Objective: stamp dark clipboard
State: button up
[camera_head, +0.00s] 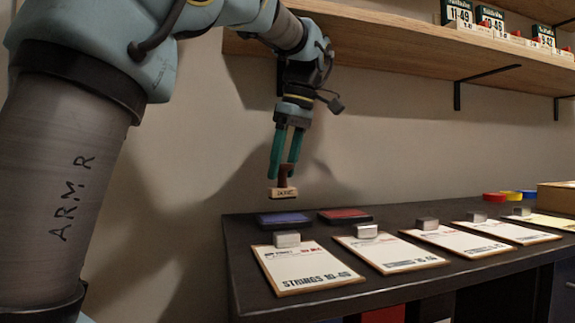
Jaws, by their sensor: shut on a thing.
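My gripper (283,168), with teal fingers, is shut on the brown handle of a stamp (284,192). The stamp has a pale block with small lettering on its front and hangs upright in the air. It appears above the blue ink pad (284,219) at the back left of the dark table; a red ink pad (345,215) lies to its right. Several clipboards with pale sheets and metal clips lie in a row, including the nearest one (308,268), a second (391,252) and a third (460,239). I cannot tell which clipboard is the dark one.
The dark table (243,265) stands against a plain wall. A wooden shelf (400,38) with small boxes (490,20) runs above it. Coloured round items (510,196) and a wooden box (556,197) are at the back right. Open air surrounds the stamp.

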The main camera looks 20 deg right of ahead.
jog(key=shift+f+b, duration=1.5)
jog(key=shift+b, duration=0.25)
jog(key=shift+f+b, duration=0.3)
jog(key=shift+f, duration=0.2)
dwell(0.3)
jog(key=shift+r, duration=0.1)
